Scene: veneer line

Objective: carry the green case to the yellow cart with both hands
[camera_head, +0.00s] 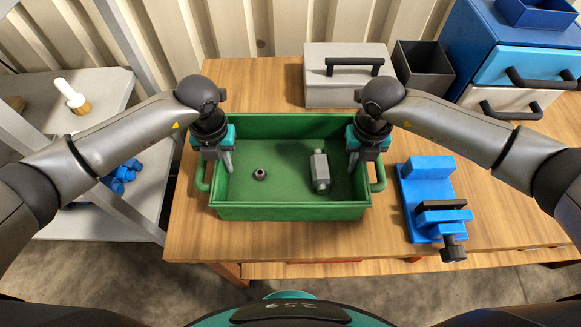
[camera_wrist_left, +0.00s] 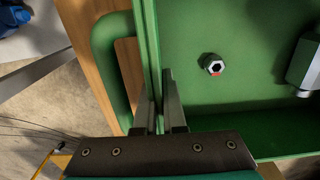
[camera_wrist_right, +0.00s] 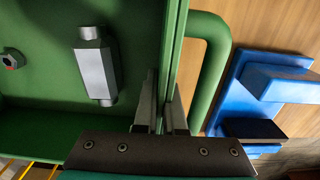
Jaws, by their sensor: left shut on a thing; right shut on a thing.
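The green case (camera_head: 290,212) is an open-topped tray with a loop handle at each end. It is level over the front of the wooden table; I cannot tell whether it touches the top. Inside are a small dark nut (camera_head: 260,174) and a grey fitting (camera_head: 320,171). My left gripper (camera_head: 227,162) is shut on the left wall, inboard of that handle, as the left wrist view (camera_wrist_left: 160,100) shows. My right gripper (camera_head: 352,163) is shut on the right wall, also in the right wrist view (camera_wrist_right: 162,98). Yellow bars (camera_wrist_left: 50,162) show low in both wrist views, possibly the yellow cart.
A blue vise (camera_head: 430,195) stands close to the right of the case. A grey lidded box (camera_head: 345,85), a dark bin (camera_head: 422,68) and a blue drawer cabinet (camera_head: 500,60) stand behind. A grey shelf (camera_head: 100,95) is at left. The wooden table (camera_head: 190,235) has its front edge near the case.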

